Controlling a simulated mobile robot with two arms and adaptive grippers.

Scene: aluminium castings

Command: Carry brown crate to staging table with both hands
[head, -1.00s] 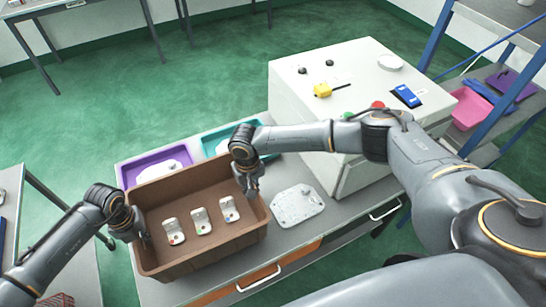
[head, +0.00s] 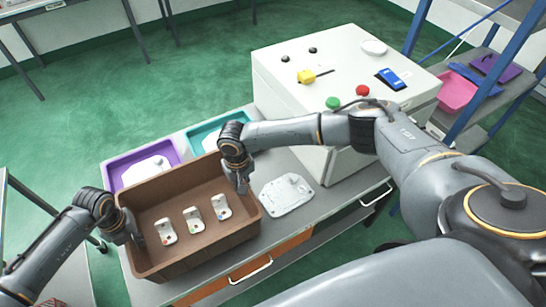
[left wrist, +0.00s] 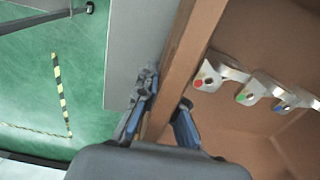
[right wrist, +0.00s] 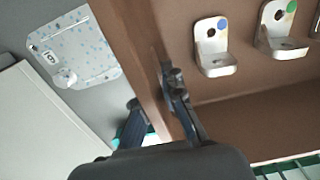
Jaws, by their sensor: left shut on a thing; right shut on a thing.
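The brown crate (head: 212,246) is upright at the grey bench in the head view; I cannot tell whether its base touches the bench top. Three white brackets (head: 193,220) with red, green and blue dots stand inside it. My left gripper (head: 136,238) is shut on the crate's left wall, one finger inside and one outside, as the left wrist view (left wrist: 163,110) shows. My right gripper (head: 242,187) is shut on the right wall in the same way, seen in the right wrist view (right wrist: 152,98). I cannot tell which table is the staging table.
A purple tray (head: 112,180) and a teal tray (head: 194,144) lie behind the crate. A white plate-like casting (head: 286,196) lies to its right, before a white machine (head: 300,110). Another table (head: 35,199) is at the left edge. Green floor is open behind the bench.

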